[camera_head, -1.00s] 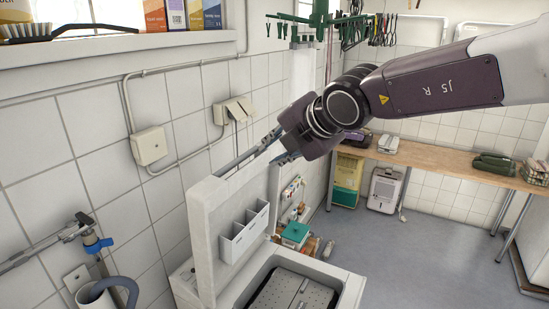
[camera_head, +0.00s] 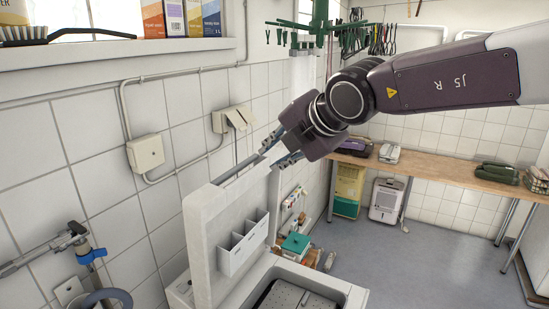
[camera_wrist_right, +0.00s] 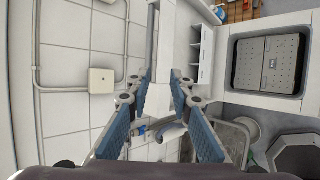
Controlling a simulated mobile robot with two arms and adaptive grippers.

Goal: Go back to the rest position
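My right gripper (camera_head: 274,150) shows in the head view, its arm reaching in from the upper right. Its fingers point left, in front of the tiled wall and over the raised lid of a white top-loading washer (camera_head: 212,225). In the right wrist view the fingers (camera_wrist_right: 162,75) are apart, with nothing held between them. My left gripper is in neither current view.
The washer's drum flap (camera_wrist_right: 266,62) lies right of the fingers in the wrist view. A green hanger rack (camera_head: 318,25) hangs above; a wooden bench (camera_head: 440,165) stands behind open floor.

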